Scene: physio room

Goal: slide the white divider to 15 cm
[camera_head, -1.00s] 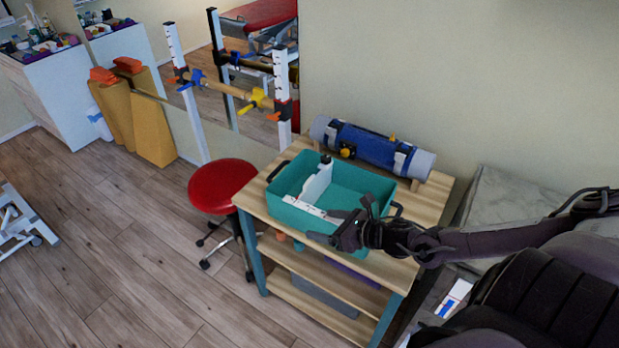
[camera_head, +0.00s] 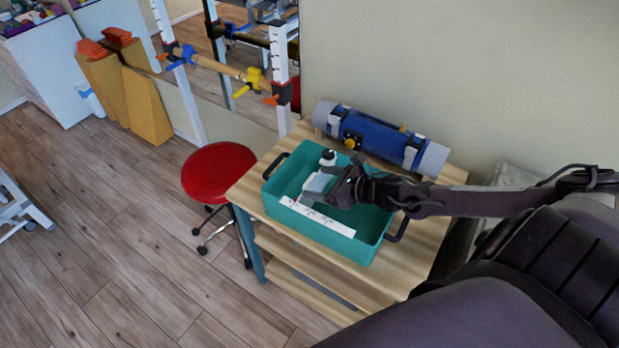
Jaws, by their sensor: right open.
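The teal tub (camera_head: 375,243) stands on the wooden table with a white marked scale strip (camera_head: 318,218) along its near side. The white divider (camera_head: 318,182) stands across the tub, left of its middle, with a dark-topped white knob (camera_head: 327,157) at its far end. My right gripper (camera_head: 318,189) is open over the tub, at the divider. Its hand hides part of the divider, and I cannot tell whether the fingers touch it. The scale marks are too small to read. My left gripper is not in view.
A blue and grey roll (camera_head: 375,138) lies on the table (camera_head: 455,180) behind the tub, close to the wall. A red stool (camera_head: 218,172) stands just left of the table. Open wooden floor (camera_head: 110,240) lies further left.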

